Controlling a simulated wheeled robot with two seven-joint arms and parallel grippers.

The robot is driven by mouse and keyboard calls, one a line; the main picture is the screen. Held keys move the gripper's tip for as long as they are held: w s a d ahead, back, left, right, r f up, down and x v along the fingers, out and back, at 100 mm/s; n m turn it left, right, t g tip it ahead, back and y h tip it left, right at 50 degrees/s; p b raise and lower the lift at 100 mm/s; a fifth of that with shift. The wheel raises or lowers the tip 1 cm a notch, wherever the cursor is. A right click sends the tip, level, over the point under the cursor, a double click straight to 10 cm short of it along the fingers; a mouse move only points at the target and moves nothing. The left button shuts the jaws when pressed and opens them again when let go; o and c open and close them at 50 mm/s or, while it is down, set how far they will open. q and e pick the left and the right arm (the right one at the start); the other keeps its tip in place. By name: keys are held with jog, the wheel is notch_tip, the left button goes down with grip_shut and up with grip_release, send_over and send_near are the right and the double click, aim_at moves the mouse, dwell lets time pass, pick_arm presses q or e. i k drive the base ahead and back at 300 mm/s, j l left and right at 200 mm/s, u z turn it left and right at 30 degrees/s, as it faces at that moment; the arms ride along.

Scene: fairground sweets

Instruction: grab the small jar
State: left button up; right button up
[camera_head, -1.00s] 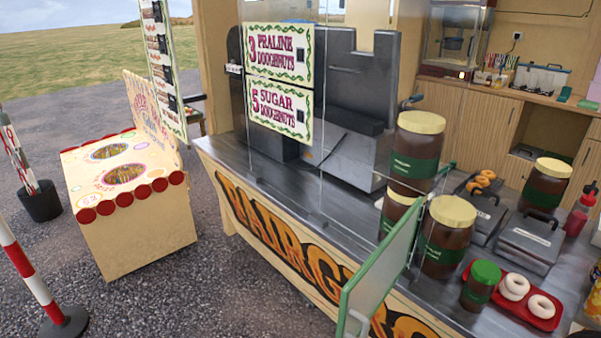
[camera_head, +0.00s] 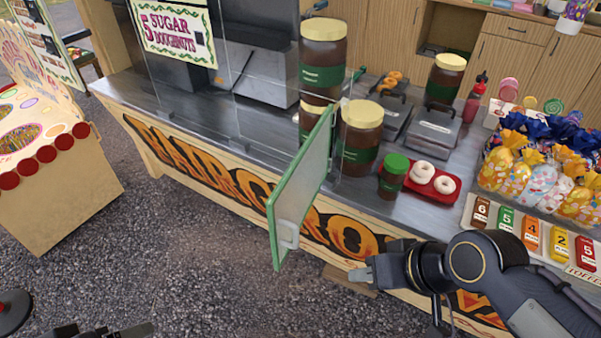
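The small jar (camera_head: 392,176) is brown with a green lid and green label. It stands upright on the metal counter, left of a red tray and in front of the larger cream-lidded jars. My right gripper (camera_head: 362,274) is below and in front of the counter, pointing left, well apart from the jar. Its fingers are small and seen from the side, so I cannot tell whether they are open. Part of my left gripper (camera_head: 130,332) shows at the bottom left edge; its fingers are mostly cut off.
A green-framed glass door (camera_head: 300,190) stands out from the counter's front, left of the jar. A larger jar (camera_head: 361,138) stands close behind it. The red tray (camera_head: 418,188) holds white doughnuts. Sweet bags (camera_head: 540,180) and price cards (camera_head: 531,235) are to the right.

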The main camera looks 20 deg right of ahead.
aim_at(389, 185)
jog(key=z, duration=1.3)
